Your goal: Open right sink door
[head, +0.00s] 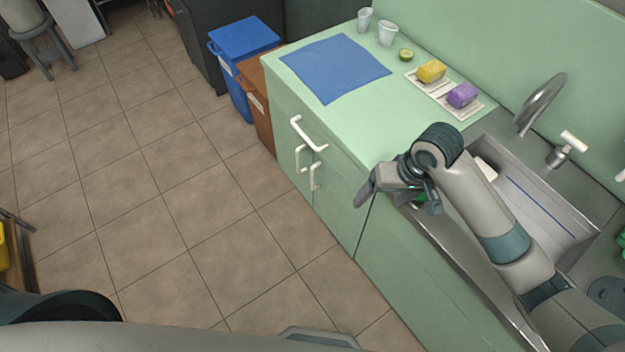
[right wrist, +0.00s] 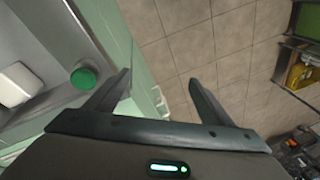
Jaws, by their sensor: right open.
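The green cabinet under the counter has two small upright handles side by side. The left upright handle (head: 300,157) and the right upright handle (head: 315,177) are white. The cabinet door at the right handle (head: 340,208) looks shut. A further green front panel (head: 425,275) lies below the sink; no handle shows on it. My right gripper (head: 396,201) is open and empty, above the counter's front edge by the sink, apart from the handles. In the right wrist view its open fingers (right wrist: 160,82) point toward the floor, with white handles (right wrist: 160,102) between them. My left gripper is not in view.
A white drawer handle (head: 308,134) sits above the upright handles. The steel sink (head: 570,235) lies under my right arm. A blue bin (head: 240,55) and a brown bin (head: 258,100) stand beyond the cabinet. The tiled floor (head: 180,190) before the cabinet is clear.

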